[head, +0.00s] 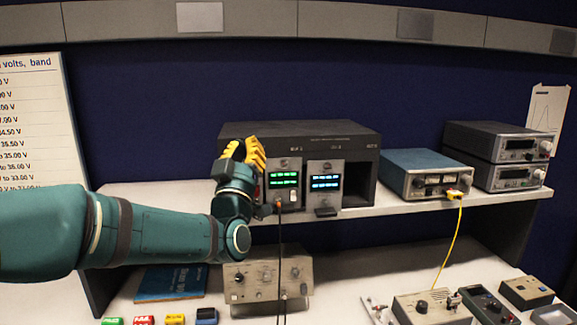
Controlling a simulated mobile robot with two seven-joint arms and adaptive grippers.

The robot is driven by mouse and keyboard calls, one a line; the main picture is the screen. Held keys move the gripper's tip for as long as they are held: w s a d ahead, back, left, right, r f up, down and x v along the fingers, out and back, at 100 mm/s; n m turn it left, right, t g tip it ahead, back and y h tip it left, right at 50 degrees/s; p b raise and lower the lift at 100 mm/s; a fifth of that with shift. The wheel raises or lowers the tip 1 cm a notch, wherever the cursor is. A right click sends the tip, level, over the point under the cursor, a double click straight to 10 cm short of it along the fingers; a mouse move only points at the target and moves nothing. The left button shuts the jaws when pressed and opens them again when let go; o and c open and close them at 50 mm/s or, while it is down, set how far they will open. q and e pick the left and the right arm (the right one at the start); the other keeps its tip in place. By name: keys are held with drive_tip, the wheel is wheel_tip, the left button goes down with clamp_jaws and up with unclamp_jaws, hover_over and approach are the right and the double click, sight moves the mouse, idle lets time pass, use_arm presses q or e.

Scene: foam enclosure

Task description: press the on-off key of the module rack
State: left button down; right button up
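The module rack (340,136) is a dark box on the shelf, with two grey-faced modules in its front and an empty dark bay at its right. The left module has a lit green display (284,180), the right one a lit blue display (325,182). A small pale key or switch (293,196) shows low on the left module; I cannot tell if it is the on-off key. My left gripper (246,153), with yellow fingers, is in front of the rack's left end and hides part of it. Its opening and any contact are unclear. My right gripper is out of view.
A dark cable hangs from the left module past the shelf edge. A teal instrument (425,172) and two stacked grey units (500,142) stand right on the shelf (400,207). Below are a grey instrument (268,280), a blue book (170,283) and several small boxes.

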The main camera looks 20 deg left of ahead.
use_arm(q)
drive_tip(key=shift+s+d+b, duration=0.5)
drive_tip(key=shift+s+b, duration=0.05)
drive_tip(key=shift+s, duration=0.25)
drive_tip(key=shift+s+d+b, duration=0.45)
drive_tip(key=shift+s+b, duration=0.1)
drive_tip(key=shift+s, duration=0.2)
drive_tip(key=shift+s+d+b, duration=0.5)
drive_tip(key=shift+s+b, duration=0.05)
drive_tip(key=shift+s, duration=0.25)
